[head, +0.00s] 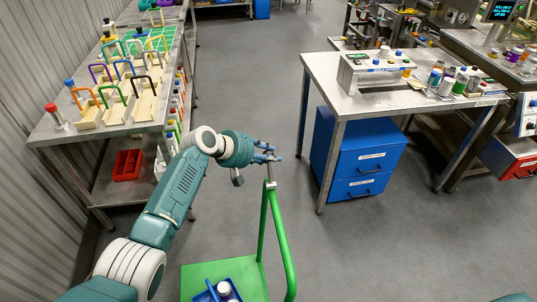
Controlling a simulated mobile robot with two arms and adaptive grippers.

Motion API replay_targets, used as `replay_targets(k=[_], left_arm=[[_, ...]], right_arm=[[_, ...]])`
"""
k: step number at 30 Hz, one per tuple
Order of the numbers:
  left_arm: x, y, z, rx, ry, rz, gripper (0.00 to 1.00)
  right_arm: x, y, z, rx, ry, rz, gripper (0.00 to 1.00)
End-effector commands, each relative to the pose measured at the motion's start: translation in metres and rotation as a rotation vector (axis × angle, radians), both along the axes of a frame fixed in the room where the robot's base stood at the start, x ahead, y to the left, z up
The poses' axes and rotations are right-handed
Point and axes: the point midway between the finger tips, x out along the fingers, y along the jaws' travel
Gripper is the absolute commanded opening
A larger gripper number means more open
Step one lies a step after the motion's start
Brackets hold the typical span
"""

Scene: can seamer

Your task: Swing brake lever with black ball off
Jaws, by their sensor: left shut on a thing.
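My left gripper (268,153) is at the top of the green cart's handle, in the middle of the head view. It is shut on the grey handle bar (269,171) of this cart. The green cart (199,281) stands on the floor below, with its green posts rising to the bar. I cannot pick out a brake lever with a black ball in this view. My right gripper is not in view.
A blue bin (204,297) with a white-topped jar rides on the cart. A metal table (330,70) with bottles stands at right, above a blue drawer cabinet (352,160). A bench (60,133) with coloured-handled items stands left.

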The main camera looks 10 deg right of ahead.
Motion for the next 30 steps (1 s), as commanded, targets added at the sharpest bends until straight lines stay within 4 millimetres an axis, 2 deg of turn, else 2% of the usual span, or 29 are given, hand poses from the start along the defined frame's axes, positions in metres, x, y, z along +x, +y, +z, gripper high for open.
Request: replay_targets(k=[12, 13, 15, 16, 25, 30], left_arm=[[0.0, 0.0011, -0.0023, 0.004, 0.007, 0.001, 0.0], [0.0, 0.0011, -0.0023, 0.004, 0.007, 0.001, 0.31], [0.0, 0.0011, -0.0023, 0.004, 0.007, 0.001, 0.45], [0.0, 0.0011, -0.0023, 0.004, 0.007, 0.001, 0.47], [-0.0001, 0.0013, -0.0006, 0.001, 0.006, 0.001, 0.47], [-0.0031, 0.0098, 0.0075, 0.0, 0.003, 0.001, 0.47]], right_arm=[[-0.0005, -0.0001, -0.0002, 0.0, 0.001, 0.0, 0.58], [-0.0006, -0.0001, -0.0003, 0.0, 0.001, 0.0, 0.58], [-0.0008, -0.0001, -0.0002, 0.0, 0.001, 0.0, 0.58], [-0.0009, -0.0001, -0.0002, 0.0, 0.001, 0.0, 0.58], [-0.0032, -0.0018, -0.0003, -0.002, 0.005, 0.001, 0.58], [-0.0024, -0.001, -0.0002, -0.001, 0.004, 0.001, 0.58]])
